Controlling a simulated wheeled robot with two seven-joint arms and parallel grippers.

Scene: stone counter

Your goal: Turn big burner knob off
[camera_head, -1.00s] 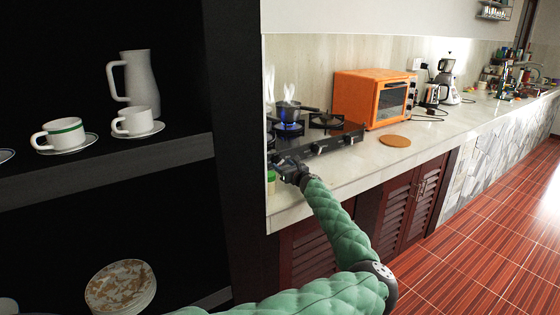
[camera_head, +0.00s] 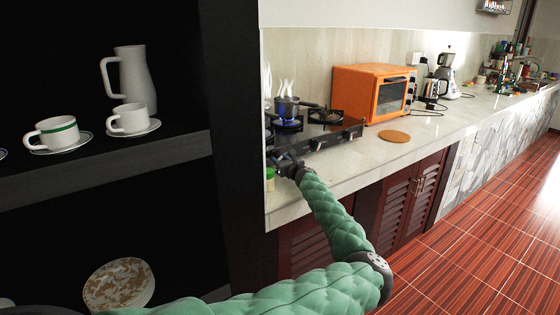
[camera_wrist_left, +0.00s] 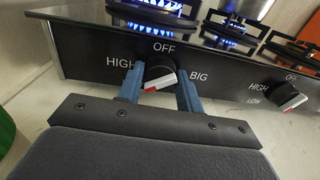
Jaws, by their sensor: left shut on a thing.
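The black stove (camera_head: 322,137) stands on the counter, with blue flame under a pot (camera_head: 288,107). In the left wrist view, the big burner knob (camera_wrist_left: 160,78) sits on the stove's front panel between the labels HIGH, OFF and BIG. Its white, red-marked grip is tilted, with its right end raised toward BIG. My left gripper (camera_wrist_left: 157,92) has its blue fingers on both sides of this knob and is shut on it. It also shows at the stove's left front in the head view (camera_head: 284,164). My right gripper is not in view.
A second knob (camera_wrist_left: 289,97) is on the panel to the right. An orange toaster oven (camera_head: 369,94) and a round brown mat (camera_head: 394,136) are right of the stove. A green-lidded jar (camera_head: 269,178) stands beside my left gripper. A dark shelf (camera_head: 110,162) fills the left.

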